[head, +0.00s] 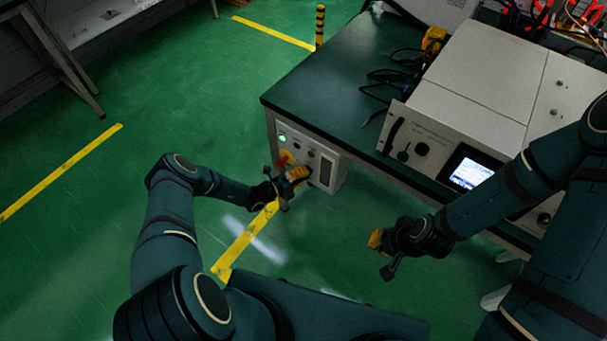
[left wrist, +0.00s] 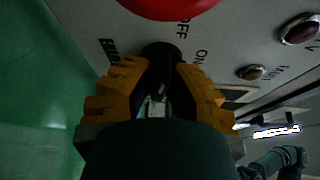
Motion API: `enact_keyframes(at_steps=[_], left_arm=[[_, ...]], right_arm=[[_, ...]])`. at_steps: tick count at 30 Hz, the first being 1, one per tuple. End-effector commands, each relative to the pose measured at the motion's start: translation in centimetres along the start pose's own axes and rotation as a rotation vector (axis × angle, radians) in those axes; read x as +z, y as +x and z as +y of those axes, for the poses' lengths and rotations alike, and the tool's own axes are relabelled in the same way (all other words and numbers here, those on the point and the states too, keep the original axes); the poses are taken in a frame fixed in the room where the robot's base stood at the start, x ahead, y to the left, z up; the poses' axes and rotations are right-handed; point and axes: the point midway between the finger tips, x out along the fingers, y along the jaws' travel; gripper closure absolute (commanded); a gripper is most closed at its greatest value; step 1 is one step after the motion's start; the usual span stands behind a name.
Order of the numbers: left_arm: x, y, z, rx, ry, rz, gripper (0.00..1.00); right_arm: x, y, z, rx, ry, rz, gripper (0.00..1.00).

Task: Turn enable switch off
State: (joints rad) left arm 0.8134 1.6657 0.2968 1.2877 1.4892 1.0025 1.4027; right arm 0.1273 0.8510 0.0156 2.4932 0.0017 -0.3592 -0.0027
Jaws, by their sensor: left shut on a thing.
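The enable switch is a black rotary knob (left wrist: 160,55) on a grey panel, with OFF and ON printed beside it and a partly hidden label to its left. My left gripper (head: 294,175) is at the front of the grey control box (head: 326,172) under the table. In the left wrist view its yellow fingers (left wrist: 164,88) are closed on the two sides of the knob. I cannot tell which label the knob points to. My right gripper (head: 381,254) is in the air before the table, away from the panel; its fingers are too small to judge.
A red button (left wrist: 168,5) sits close to the knob, with a dark red round part (left wrist: 300,30) and a FAULT lamp (left wrist: 251,73) to the right. A green lamp (head: 282,138) is lit. The generator (head: 470,110) stands on the dark table (head: 320,85).

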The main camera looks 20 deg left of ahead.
Motion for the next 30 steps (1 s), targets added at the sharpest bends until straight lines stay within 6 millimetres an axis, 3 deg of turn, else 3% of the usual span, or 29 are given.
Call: enact_keyframes(at_steps=[9, 25, 26, 27, 30], left_arm=[[0.27, 0.16, -0.23, -0.048, -0.103, -0.005, 1.0], [0.27, 0.18, -0.26, -0.056, -0.123, -0.005, 1.0], [0.27, 0.18, -0.26, -0.056, -0.122, -0.005, 0.76], [0.26, 0.18, -0.26, -0.056, -0.122, -0.005, 0.62], [0.22, 0.15, -0.2, -0.055, -0.122, -0.004, 0.58]], right_arm=[[0.01, -0.01, 0.0, 0.0, 0.0, 0.0, 1.0], [0.01, -0.01, 0.0, 0.0, 0.0, 0.0, 1.0], [0.01, -0.01, 0.0, 0.0, 0.0, 0.0, 1.0], [0.01, -0.01, 0.0, 0.0, 0.0, 0.0, 1.0], [0.01, 0.0, 0.0, 0.0, 0.0, 0.0, 1.0]])
